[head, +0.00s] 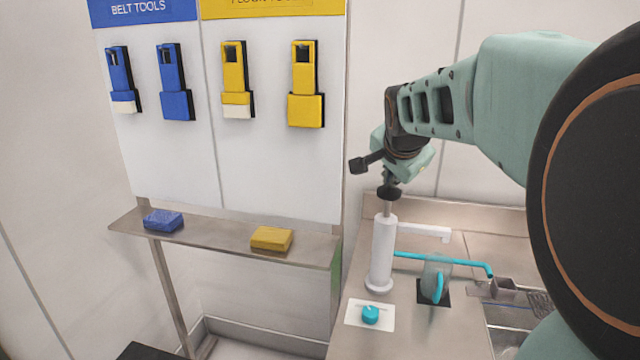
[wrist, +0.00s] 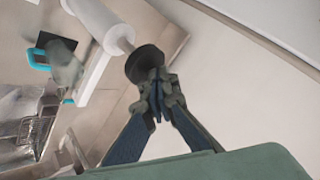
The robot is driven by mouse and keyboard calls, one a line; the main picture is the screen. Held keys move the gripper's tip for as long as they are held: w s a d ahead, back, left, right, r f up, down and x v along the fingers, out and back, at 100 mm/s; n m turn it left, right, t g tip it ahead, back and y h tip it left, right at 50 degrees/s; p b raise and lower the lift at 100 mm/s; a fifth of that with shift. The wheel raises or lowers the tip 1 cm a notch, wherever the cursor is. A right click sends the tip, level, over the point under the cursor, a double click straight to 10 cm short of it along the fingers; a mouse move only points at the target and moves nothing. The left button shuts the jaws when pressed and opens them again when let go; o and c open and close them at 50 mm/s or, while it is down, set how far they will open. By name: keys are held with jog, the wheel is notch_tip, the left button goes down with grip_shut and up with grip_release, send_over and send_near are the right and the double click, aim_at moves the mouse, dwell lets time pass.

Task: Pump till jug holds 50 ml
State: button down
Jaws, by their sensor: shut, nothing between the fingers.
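The pump is an upright white cylinder (head: 383,250) with a metal rod, a dark knob (head: 389,192) on top and a white spout (head: 430,231) pointing right. A clear jug (head: 436,270) with a teal handle stands on a dark square pad, right of the pump and near its spout. Its liquid level is too small to read. My gripper (wrist: 157,98) is shut and empty, its fingertips at the pump's dark knob (wrist: 146,63). They look in contact or nearly so. The white pump body (wrist: 95,22) and jug (wrist: 66,68) also show in the wrist view.
A teal pipe (head: 460,262) runs behind the jug towards the sink (head: 510,330) at right. A white plate with a teal knob (head: 370,314) lies before the pump. A blue block (head: 163,221) and a yellow block (head: 271,239) lie on the left shelf (head: 215,238).

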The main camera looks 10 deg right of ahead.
aim_at(390, 191)
jog(key=shift+f+b, duration=1.35)
jog(key=shift+f, duration=0.25)
dwell(0.7)
jog(key=shift+r, duration=0.1)
jog(key=shift+r+p, duration=1.65)
jog(key=shift+r, duration=0.9)
notch_tip(390, 191, up, 5)
jog(key=p, duration=0.3)
jog(key=shift+d+r, duration=0.1)
dwell(0.9)
